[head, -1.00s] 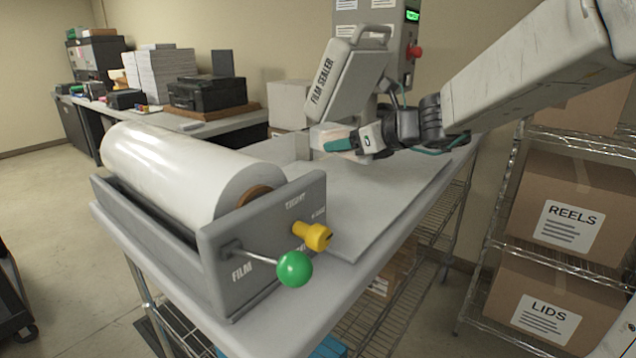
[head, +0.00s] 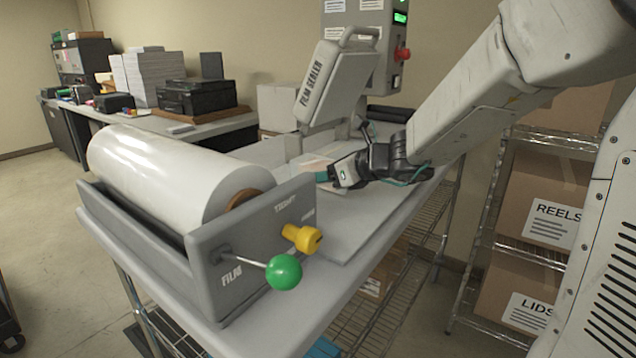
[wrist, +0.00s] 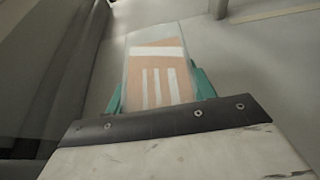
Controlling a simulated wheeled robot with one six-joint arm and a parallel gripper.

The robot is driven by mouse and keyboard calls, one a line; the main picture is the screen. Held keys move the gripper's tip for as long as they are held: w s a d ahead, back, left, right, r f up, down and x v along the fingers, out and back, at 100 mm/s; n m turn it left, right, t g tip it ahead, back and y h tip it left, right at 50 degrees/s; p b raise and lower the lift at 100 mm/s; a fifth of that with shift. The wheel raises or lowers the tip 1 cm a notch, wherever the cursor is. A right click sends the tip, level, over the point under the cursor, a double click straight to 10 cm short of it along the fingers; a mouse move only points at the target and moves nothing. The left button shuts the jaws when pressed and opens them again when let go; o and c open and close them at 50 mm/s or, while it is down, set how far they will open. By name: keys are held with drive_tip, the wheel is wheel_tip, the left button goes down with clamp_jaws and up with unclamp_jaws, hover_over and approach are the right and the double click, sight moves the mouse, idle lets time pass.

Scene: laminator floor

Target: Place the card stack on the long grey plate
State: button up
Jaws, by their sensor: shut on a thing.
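The card stack (wrist: 158,72) fills the middle of the wrist view, an orange-brown top with white stripes inside a clear-looking border. My gripper (wrist: 160,92) is shut on it, with teal fingers on its two sides. In the head view, my gripper (head: 328,176) holds the stack (head: 309,163) low over the far part of the table, in front of the film sealer. The long grey plate (head: 352,222) lies flat on the table, running from beside the film roll towards the sealer. I cannot tell whether the stack touches the surface below.
The film sealer (head: 335,82) stands with its lid raised behind my gripper. A film roll (head: 170,170) in a grey holder, with a green-knobbed lever (head: 284,272) and yellow knob (head: 302,238), occupies the near left. The plate's near part is clear. Shelves with boxes (head: 540,215) stand right.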

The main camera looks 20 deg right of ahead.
drive_tip(key=w, duration=0.2)
drive_tip(key=shift+w+f, duration=0.1)
drive_tip(key=shift+w, duration=0.3)
drive_tip(key=shift+w+f, duration=0.2)
drive_tip(key=shift+f, duration=1.55)
drive_tip(key=shift+f, duration=0.15)
drive_tip(key=o, duration=1.2)
